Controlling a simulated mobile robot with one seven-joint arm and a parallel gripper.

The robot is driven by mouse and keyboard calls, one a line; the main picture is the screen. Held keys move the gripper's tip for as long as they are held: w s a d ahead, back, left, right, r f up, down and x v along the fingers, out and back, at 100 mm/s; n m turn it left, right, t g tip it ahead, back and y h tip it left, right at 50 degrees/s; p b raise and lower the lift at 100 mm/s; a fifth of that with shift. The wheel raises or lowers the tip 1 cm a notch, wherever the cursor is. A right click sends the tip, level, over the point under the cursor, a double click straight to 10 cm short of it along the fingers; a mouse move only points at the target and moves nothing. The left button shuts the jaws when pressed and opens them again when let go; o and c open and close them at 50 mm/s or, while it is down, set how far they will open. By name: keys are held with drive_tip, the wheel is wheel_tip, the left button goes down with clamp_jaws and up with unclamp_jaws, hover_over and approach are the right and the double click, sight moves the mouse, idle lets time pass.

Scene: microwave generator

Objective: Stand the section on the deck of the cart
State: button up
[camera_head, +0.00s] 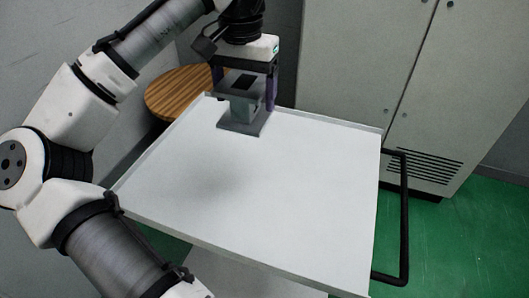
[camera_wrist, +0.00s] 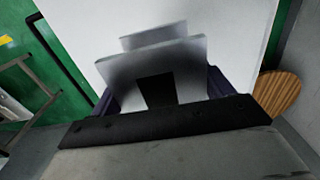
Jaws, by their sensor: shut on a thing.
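The section (camera_head: 243,122) is a grey metal piece with a rectangular tube between flat flanges and a dark opening in its top. My gripper (camera_head: 244,92) is shut on it, one dark finger on each side. The section is upright, over the far end of the white deck of the cart (camera_head: 230,185). I cannot tell whether its lower flange touches the deck. The wrist view shows the section's upper flange (camera_wrist: 185,62) close up between the fingers of my gripper (camera_wrist: 162,92), with the lower flange partly hidden behind it.
The deck is otherwise bare, with a raised rim at its far edge. A black handle (camera_head: 405,215) stands off the cart's right side. A round wooden stool top (camera_head: 178,92) is behind the cart's far left corner. A grey cabinet (camera_head: 385,60) stands behind, on green floor.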

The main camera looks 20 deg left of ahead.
drive_tip(key=shift+w+f, duration=0.15)
drive_tip(key=shift+f, duration=0.15)
wheel_tip(320, 180, down, 19)
drive_tip(key=shift+f, duration=0.1)
drive_tip(key=o, duration=1.3)
drive_tip(key=shift+f, duration=0.1)
wheel_tip(320, 180, up, 12)
drive_tip(key=shift+r+b, duration=0.1)
drive_tip(key=shift+b, duration=0.25)
drive_tip(key=shift+d, duration=0.1)
